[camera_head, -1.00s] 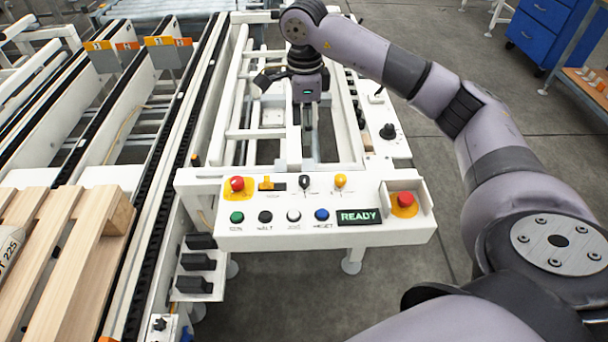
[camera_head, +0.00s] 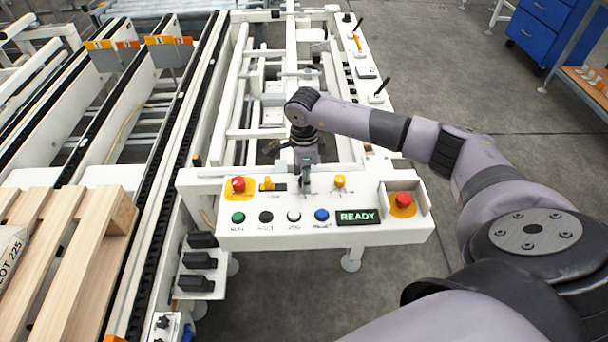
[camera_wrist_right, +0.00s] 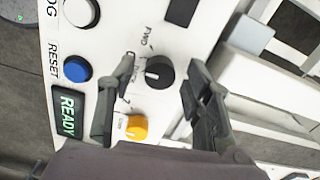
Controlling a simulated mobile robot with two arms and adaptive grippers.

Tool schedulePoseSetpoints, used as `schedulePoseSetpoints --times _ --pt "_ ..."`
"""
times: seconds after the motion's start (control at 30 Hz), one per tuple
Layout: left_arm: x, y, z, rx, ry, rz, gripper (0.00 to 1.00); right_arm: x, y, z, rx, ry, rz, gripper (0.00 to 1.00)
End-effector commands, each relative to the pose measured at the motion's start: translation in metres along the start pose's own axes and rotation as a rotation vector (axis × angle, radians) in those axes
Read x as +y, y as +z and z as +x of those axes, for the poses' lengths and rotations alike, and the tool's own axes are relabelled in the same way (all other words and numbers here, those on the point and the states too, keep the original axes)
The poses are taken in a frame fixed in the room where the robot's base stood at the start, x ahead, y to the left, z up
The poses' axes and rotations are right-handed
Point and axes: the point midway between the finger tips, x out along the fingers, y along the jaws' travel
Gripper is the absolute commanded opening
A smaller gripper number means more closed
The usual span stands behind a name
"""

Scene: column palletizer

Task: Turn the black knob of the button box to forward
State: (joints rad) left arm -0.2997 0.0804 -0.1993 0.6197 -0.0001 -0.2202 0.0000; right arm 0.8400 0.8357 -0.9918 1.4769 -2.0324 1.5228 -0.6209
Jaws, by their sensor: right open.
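The button box (camera_head: 375,228) is a white panel with coloured buttons and a green READY display (camera_head: 358,217). The black knob (camera_wrist_right: 158,73) is round, with a small light mark on its face, and sits near a printed FWD label. In the head view the gripper largely hides the knob. My right gripper (camera_head: 306,178) is low over the panel's back row. In the right wrist view its open fingers (camera_wrist_right: 160,66) appear on either side of the knob, with visible space on both sides. Whether they reach down to its height is unclear. My left gripper is not in view.
A yellow knob (camera_wrist_right: 137,127) is close to the left finger. Red emergency buttons (camera_head: 238,184) (camera_head: 403,199) stand at both ends of the panel, and a yellow switch (camera_head: 267,183) is left of the gripper. White conveyor frames (camera_head: 190,172) lie behind and left.

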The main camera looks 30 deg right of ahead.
Motion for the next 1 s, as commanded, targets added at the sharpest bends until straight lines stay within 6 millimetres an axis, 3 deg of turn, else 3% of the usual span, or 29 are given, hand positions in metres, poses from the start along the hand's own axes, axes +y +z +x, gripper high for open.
schedulePoseSetpoints --times 0.27,1.0 --pt "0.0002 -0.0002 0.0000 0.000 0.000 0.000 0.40 0.0000 0.0001 0.0018 0.000 -0.001 -0.001 0.46" --pt "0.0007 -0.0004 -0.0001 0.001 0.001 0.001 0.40 -0.0003 0.0000 0.0011 -0.001 -0.001 0.000 0.00"
